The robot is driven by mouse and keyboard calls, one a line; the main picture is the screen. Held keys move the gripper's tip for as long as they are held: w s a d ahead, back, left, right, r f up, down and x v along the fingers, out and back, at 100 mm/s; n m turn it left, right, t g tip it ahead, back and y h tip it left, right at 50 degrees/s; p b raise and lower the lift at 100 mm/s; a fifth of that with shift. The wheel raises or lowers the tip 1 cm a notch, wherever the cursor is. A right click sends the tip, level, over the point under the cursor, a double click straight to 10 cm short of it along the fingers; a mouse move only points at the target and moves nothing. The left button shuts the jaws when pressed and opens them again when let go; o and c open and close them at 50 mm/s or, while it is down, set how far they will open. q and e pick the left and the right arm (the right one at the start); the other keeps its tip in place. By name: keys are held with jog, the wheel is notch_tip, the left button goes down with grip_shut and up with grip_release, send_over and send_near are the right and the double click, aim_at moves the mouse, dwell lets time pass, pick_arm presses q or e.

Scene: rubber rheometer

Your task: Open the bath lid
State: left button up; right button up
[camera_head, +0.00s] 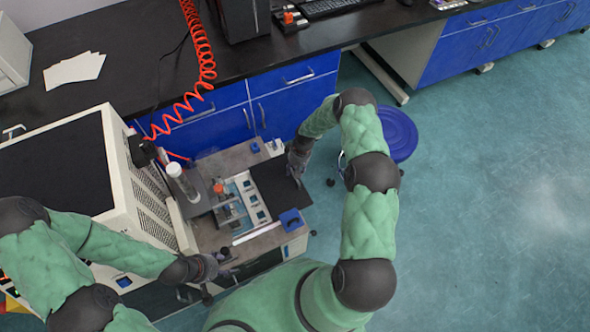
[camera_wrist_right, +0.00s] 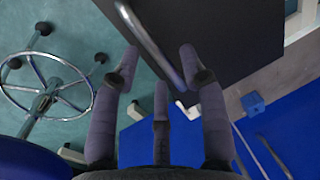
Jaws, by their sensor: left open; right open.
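The bath lid is a flat black panel (camera_head: 275,188) on the bench instrument in the head view. It looks closed, lying level with the surface around it. In the right wrist view the lid (camera_wrist_right: 215,45) fills the top, with a curved metal handle (camera_wrist_right: 148,42) at its edge. My right gripper (camera_head: 299,172) is at the lid's upper right edge. In the wrist view its open fingers (camera_wrist_right: 159,62) straddle the handle; I cannot tell if they touch it. My left gripper (camera_head: 222,266) is open near the instrument's lower left, away from the lid.
A sample rack (camera_head: 243,203) stands left of the lid, and a blue block (camera_head: 291,220) sits below it. A white boxy machine (camera_head: 120,165) is at the left. A blue stool (camera_head: 398,134) stands beyond my right arm. The floor at right is clear.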

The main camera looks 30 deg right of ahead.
notch_tip(320, 180, up, 12)
jog(key=d, duration=0.2)
jog(key=shift+d+f, duration=0.15)
dwell(0.5)
jog(key=s+a+f+m+y, duration=0.1)
jog(key=s+a+f, duration=0.1)
jog(key=s+a, duration=0.7)
jog(key=s+a+f+y, duration=0.1)
jog(key=s+a+f, duration=0.1)
jog(key=s+a, duration=0.65)
jog(key=s+a+r, duration=0.1)
jog(key=s+a, duration=0.5)
jog(key=shift+s+a+r+m+p, duration=0.2)
jog(key=shift+m+p, duration=0.15)
jog(key=shift+m, duration=0.05)
jog(key=shift+s+d, duration=0.1)
